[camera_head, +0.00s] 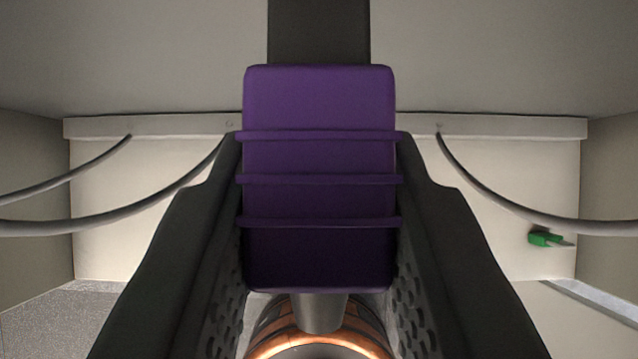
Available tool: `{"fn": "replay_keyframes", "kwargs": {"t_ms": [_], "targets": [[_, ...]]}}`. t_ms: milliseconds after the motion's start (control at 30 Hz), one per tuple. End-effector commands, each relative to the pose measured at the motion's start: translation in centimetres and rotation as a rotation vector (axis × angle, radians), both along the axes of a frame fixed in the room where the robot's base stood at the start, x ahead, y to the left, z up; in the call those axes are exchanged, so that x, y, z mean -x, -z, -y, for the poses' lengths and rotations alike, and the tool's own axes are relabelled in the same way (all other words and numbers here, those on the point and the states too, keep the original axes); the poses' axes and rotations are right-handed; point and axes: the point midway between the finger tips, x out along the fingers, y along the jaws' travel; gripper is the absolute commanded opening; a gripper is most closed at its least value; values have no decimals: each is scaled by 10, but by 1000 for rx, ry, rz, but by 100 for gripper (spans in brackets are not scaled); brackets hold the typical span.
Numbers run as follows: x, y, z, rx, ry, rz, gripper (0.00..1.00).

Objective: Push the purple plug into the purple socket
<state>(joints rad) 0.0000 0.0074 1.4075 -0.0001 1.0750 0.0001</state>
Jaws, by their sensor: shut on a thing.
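The purple plug (319,160) fills the middle of the view, a ribbed block with three raised bands across it. My gripper (319,140) is shut on it, one dark finger against each side. A grey cable end (319,312) shows at the plug's near end, at the bottom of the view. A wide dark strip (319,30) runs up from behind the plug's far end. The purple socket cannot be made out, and the plug hides what lies directly behind it.
Grey cables (90,218) hang at the left, and another grey cable (500,205) curves off to the right. A small green connector (545,239) lies at the right against the pale panel (130,240). A light ledge (500,126) crosses behind. Side walls close in both edges.

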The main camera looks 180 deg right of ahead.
Motion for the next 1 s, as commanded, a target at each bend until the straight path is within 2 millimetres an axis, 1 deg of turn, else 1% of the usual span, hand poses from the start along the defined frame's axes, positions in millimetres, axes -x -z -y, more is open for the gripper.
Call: {"fn": "replay_keyframes", "kwargs": {"t_ms": [1000], "targets": [[-10, 0, 0, 0, 0, 0, 14]]}}
